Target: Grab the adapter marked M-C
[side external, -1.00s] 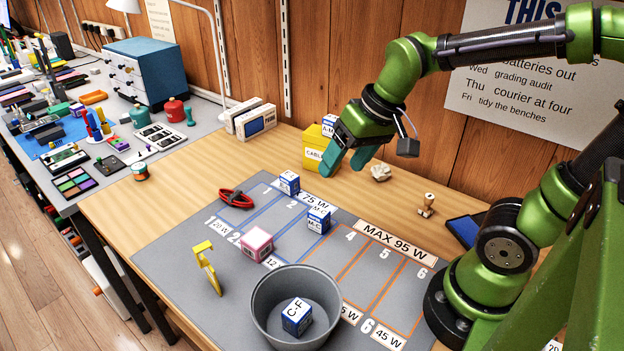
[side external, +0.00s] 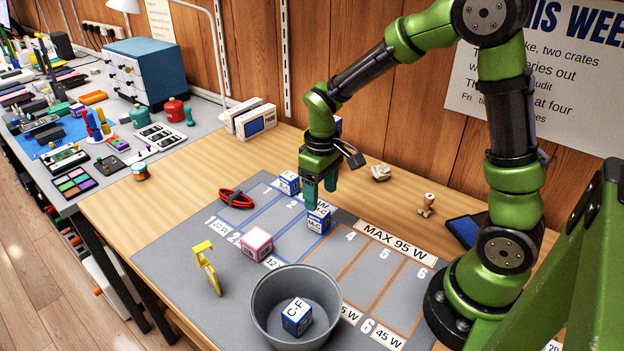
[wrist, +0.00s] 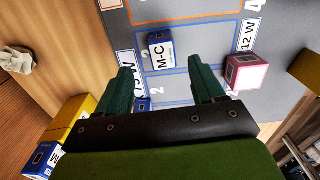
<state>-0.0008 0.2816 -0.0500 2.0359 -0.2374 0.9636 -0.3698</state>
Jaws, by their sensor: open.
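The adapter marked M-C (side external: 318,222) is a small blue and white block on the grey mat, in the lane by the 2 and 3 marks. In the wrist view the M-C adapter (wrist: 161,52) lies just beyond my fingertips, its label readable. My gripper (side external: 320,190) points down just above and behind it in the side view, with green fingers. In the wrist view my gripper (wrist: 165,80) has its fingers spread with nothing between the tips. Another blue and white block (side external: 289,182) sits at the back left of the mat, partly hidden by my gripper in the wrist view.
A grey bin (side external: 262,312) holds a block marked C-F (side external: 297,316). A yellow box (wrist: 75,115) stands nearby. The right lanes are clear.

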